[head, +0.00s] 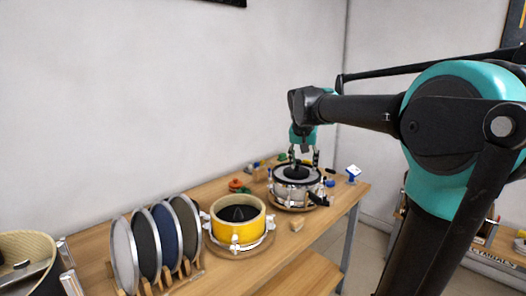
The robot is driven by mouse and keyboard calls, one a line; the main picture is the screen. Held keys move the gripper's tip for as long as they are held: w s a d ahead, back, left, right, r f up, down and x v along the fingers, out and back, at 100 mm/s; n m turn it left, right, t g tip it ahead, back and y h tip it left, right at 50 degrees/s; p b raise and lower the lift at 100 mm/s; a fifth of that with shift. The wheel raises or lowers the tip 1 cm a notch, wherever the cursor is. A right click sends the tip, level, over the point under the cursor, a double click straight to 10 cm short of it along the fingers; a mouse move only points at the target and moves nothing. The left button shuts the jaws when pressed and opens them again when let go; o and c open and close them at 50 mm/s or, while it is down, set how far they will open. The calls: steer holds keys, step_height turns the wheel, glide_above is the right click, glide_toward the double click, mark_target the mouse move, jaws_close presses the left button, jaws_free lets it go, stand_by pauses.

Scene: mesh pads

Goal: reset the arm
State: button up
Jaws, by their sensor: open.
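My gripper (304,157) hangs from my teal and black arm in the head view, pointing down. It is open, with its fingers directly over a silver drum with a dark round pad on top (296,182) on the wooden table. From this angle I cannot tell whether the fingertips touch the pad or stay just above it. I see nothing held between the fingers.
A yellow drum (238,226) stands left of the silver one. A wooden rack (168,276) holds several round mesh pads upright. A basket (25,245) is at the far left. Small coloured items and a wooden block (297,225) lie on the table (222,268).

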steer(key=s+d+f+n, duration=0.1)
steer(key=s+d+f, duration=0.1)
steer(key=s+f, duration=1)
steer(key=s+d+f+n+y, duration=0.1)
steer(key=s+d+f+n, duration=0.1)
steer(key=s+f, duration=1.1)
step_height(320, 180, down, 2)
steer(key=shift+s+d+f+n, duration=0.1)
steer(key=shift+s+d+n, duration=0.05)
steer(key=shift+d+n, duration=0.2)
